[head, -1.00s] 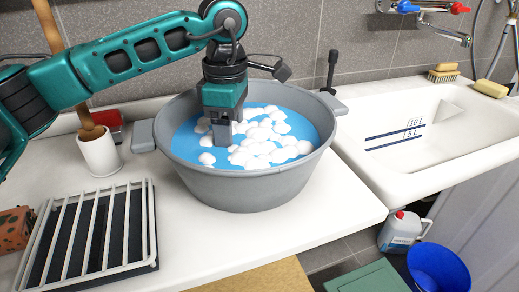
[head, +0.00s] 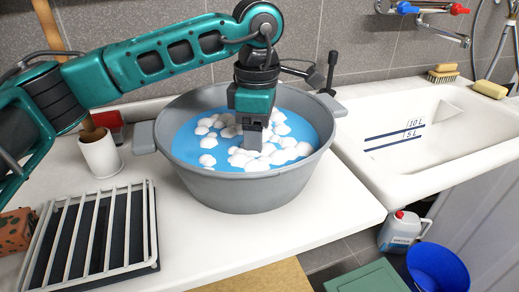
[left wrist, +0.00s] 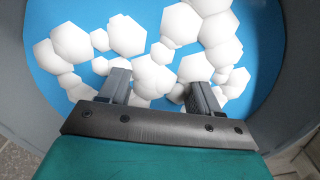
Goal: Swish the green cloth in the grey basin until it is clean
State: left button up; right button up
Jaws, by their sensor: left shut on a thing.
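The grey basin (head: 250,190) stands on the white worktop, with blue water (head: 187,146) and clumps of white foam (head: 290,142) in it. My left gripper (head: 254,146) points down into the basin, its fingertips at the foam right of the middle. In the left wrist view, the fingers (left wrist: 155,92) stand a little apart and reach into the foam. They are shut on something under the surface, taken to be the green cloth. The cloth itself is hidden by foam and water, so its state cannot be seen. My right gripper is not in view.
A dark tray with a white slatted rack (head: 92,232) lies front left of the basin. A white cup (head: 100,156) stands behind it. A white sink (head: 440,150) with a tap adjoins on the right. A blue bucket (head: 437,270) and a canister (head: 399,232) stand below.

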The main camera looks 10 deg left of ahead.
pick_arm(q)
jog(key=shift+a, duration=1.4)
jog(key=shift+a+b, duration=0.3)
jog(key=shift+a, duration=0.85)
jog(key=shift+d, duration=0.15)
jog(key=shift+d+p, duration=0.3)
jog(key=shift+d, duration=2.1)
jog(key=shift+r+p, duration=2.3)
jog(key=shift+r, duration=1.15)
